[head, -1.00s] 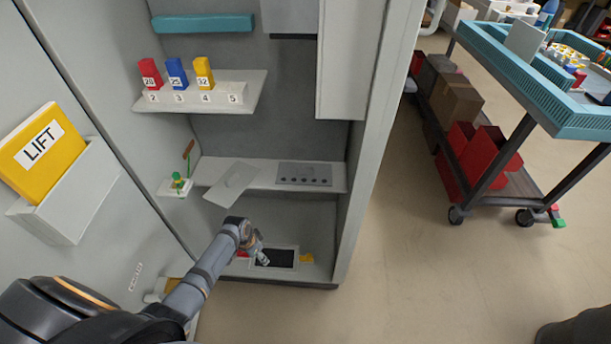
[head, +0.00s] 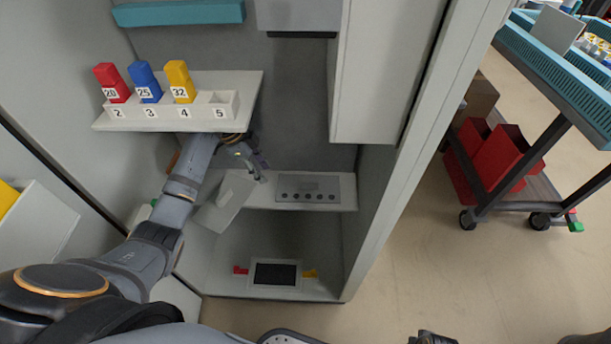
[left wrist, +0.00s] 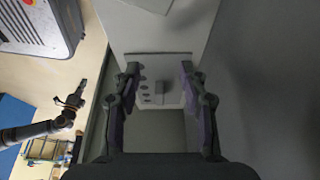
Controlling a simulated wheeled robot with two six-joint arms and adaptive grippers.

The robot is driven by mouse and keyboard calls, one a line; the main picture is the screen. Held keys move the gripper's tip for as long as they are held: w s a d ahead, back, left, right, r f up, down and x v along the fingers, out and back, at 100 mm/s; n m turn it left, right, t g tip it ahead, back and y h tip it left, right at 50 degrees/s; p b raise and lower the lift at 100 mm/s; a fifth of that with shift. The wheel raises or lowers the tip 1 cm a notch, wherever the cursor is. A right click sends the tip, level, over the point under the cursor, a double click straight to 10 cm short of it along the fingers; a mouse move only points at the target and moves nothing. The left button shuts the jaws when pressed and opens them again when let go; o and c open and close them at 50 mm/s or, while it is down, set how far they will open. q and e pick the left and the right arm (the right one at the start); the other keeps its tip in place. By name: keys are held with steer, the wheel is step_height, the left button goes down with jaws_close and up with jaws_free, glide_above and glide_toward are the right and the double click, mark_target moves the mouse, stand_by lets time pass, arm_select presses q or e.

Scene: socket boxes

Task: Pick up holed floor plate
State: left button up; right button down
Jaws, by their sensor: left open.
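The holed floor plate (head: 307,187) is a flat grey panel with a row of several dark holes. It lies on the middle shelf of the cabinet and also shows between my left fingers in the left wrist view (left wrist: 148,92). My left gripper (head: 257,168) is open, to the left of and above the plate, under the numbered upper shelf. No contact with the plate shows. My right gripper (left wrist: 76,98) is small at the left of the left wrist view; its jaw state is unclear.
A plain grey panel (head: 226,202) lies tilted at the middle shelf's left end. The numbered holder (head: 162,114) with red, blue and yellow blocks overhangs my left arm. A white cabinet box (head: 380,75) hangs upper right. A dark-centred frame (head: 276,274) sits below.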

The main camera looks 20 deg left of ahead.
arm_select(q)
steer(key=b, duration=0.1)
glide_toward(308, 181)
steer(key=x, duration=0.5)
steer(key=shift+a+f, duration=0.1)
steer(key=shift+a, duration=0.3)
steer(key=shift+d, duration=0.5)
steer(key=b+x, duration=0.2)
steer(key=x, duration=0.2)
steer(key=shift+w+d+f, duration=0.1)
steer(key=shift+f, duration=0.35)
jaws_close()
arm_select(e)
step_height(308, 181, up, 9)
steer(key=a, duration=0.2)
steer(key=shift+w, duration=0.2)
